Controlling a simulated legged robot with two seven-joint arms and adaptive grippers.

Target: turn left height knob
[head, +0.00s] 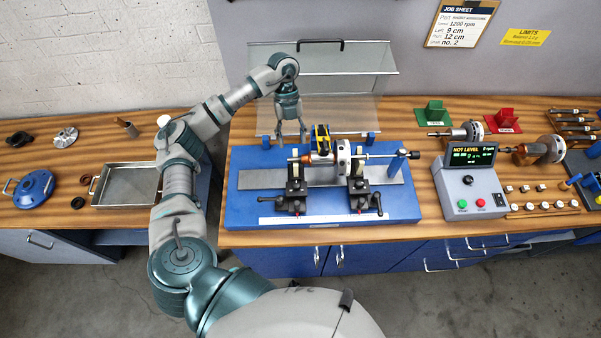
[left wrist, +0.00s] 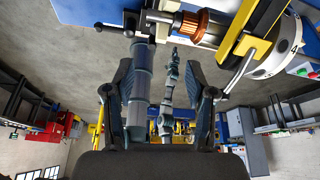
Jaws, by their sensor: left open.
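The balancing stand has a blue base (head: 235,205) on the wooden bench. Its left support (head: 297,190) has a dark crank-like handle (head: 270,201) on its left side; I cannot tell for sure whether this is the height knob. The right support (head: 360,190) has a similar handle (head: 378,205). A rotor (head: 343,158) lies across both supports; its copper winding (left wrist: 190,25) shows in the left wrist view. My left gripper (head: 291,138) is open and empty, behind and above the left support, apart from the handle. It also shows in the left wrist view (left wrist: 163,92). My right gripper is not seen.
A clear guard (head: 385,75) stands behind the stand. A yellow and black piece (head: 321,138) sits over the rotor. The control box (head: 468,190) at right reads "NOT LEVEL". A metal tray (head: 128,201) is at left.

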